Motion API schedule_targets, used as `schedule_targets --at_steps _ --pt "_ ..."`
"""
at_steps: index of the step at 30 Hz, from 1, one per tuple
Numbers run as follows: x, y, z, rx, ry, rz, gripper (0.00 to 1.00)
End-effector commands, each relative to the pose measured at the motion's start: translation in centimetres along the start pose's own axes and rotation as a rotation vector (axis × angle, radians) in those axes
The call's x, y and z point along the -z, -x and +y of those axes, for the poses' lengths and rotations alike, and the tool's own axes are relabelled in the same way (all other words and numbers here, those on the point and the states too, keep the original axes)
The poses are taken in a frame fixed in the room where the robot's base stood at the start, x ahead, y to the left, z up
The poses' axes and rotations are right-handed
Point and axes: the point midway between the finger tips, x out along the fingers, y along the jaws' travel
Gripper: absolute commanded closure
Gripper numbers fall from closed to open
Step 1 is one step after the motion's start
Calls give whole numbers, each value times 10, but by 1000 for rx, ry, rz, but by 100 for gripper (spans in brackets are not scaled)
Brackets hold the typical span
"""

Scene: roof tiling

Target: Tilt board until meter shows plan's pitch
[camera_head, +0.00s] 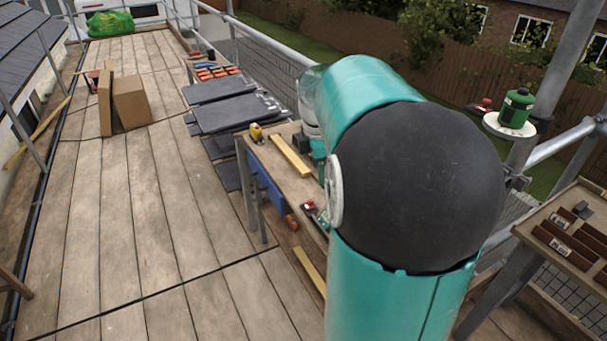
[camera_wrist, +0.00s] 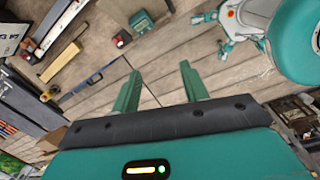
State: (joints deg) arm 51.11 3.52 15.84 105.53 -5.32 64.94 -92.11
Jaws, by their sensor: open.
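My gripper (camera_wrist: 160,90) shows in the wrist view with its two green fingers apart and nothing between them. It points over the plank deck. In the head view, a pale strip (camera_head: 291,157) lies on the workbench (camera_head: 283,185), and a small red-and-dark device (camera_head: 309,207) is nearer. I cannot tell which piece is the board or which device is the meter, and no reading is legible. My arm hides part of the bench.
Dark slates (camera_head: 235,113) are stacked beyond the bench. Cardboard boxes (camera_head: 131,102) stand on the deck, and a green bag (camera_head: 110,23) lies far back. A side table (camera_head: 570,225) with brown pieces is at the right. The left deck is largely clear.

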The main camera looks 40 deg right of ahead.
Motion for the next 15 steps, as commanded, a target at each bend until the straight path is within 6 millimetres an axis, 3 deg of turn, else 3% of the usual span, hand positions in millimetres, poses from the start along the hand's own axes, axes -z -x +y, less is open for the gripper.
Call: schedule_targets --at_steps 1,6,10,15 --pt "-29 -14 11 31 49 12 56" --pt "-97 -44 28 80 234 64 56" --pt "-123 -55 31 90 307 88 56" --pt "-126 -65 31 92 326 93 56"
